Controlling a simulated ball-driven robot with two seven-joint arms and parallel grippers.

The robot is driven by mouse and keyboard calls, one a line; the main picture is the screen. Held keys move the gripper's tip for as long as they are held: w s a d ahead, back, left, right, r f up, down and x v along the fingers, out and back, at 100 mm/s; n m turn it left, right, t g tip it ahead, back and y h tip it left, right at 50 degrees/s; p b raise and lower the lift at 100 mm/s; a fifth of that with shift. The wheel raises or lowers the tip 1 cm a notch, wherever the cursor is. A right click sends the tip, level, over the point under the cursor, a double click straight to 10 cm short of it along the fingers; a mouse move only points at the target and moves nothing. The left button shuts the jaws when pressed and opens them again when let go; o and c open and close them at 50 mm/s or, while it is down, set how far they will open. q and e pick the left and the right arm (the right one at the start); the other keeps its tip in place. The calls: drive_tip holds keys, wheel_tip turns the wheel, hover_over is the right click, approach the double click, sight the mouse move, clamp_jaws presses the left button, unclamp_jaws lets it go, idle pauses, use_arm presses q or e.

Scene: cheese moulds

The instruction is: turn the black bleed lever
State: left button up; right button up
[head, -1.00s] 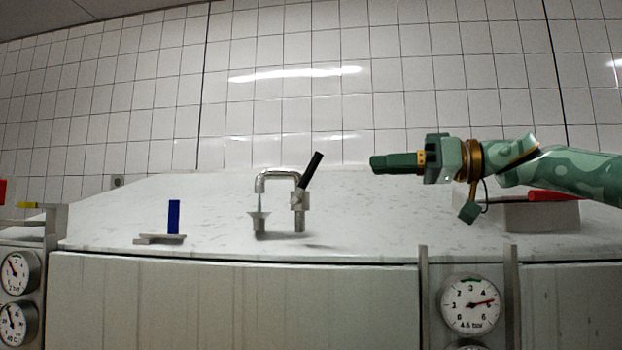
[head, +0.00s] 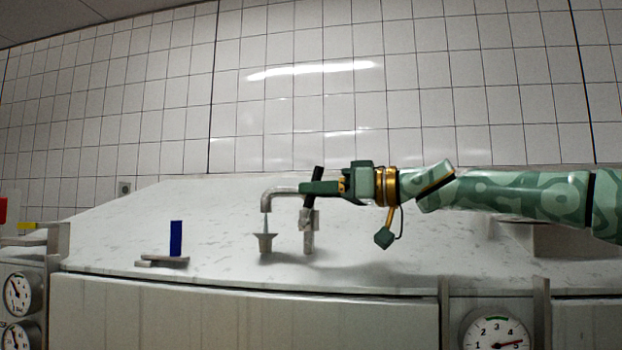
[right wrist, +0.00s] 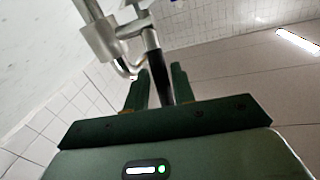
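The black bleed lever (head: 318,174) stands on a metal valve (head: 309,220) beside a bent spout, leaning slightly right at the top. My right gripper (head: 303,188) has reached it from the right, and its green fingers cross in front of the lever's middle. In the right wrist view the lever (right wrist: 156,68) runs between the two fingers (right wrist: 160,85). The fingers are apart, with a narrow gap visible on one side, so they look open around the lever. Part of the lever is hidden by the fingers in the head view. My left gripper is not in view.
A thin stream falls from the spout (head: 279,191) into a small funnel (head: 265,241). A blue upright block (head: 176,238) stands on a grey plate to the left. Dial gauges (head: 496,334) are on the front. The pale top between the blue block and funnel is clear.

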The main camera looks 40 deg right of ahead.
drive_tip(key=shift+x, duration=0.85)
drive_tip(key=shift+w+f, duration=0.1)
drive_tip(key=shift+w, duration=0.1)
drive_tip(key=shift+s, duration=0.15)
drive_tip(key=c, duration=0.4)
drive_tip(key=shift+a, duration=0.1)
clamp_jaws()
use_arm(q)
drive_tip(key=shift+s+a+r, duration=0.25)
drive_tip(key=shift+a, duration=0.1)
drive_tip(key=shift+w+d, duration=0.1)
use_arm(e)
drive_tip(key=shift+s+r, duration=0.1)
drive_tip(key=shift+r, duration=0.2)
drive_tip(key=shift+o, duration=2)
unclamp_jaws()
drive_tip(key=shift+d+f, duration=0.15)
drive_tip(key=shift+d, duration=0.05)
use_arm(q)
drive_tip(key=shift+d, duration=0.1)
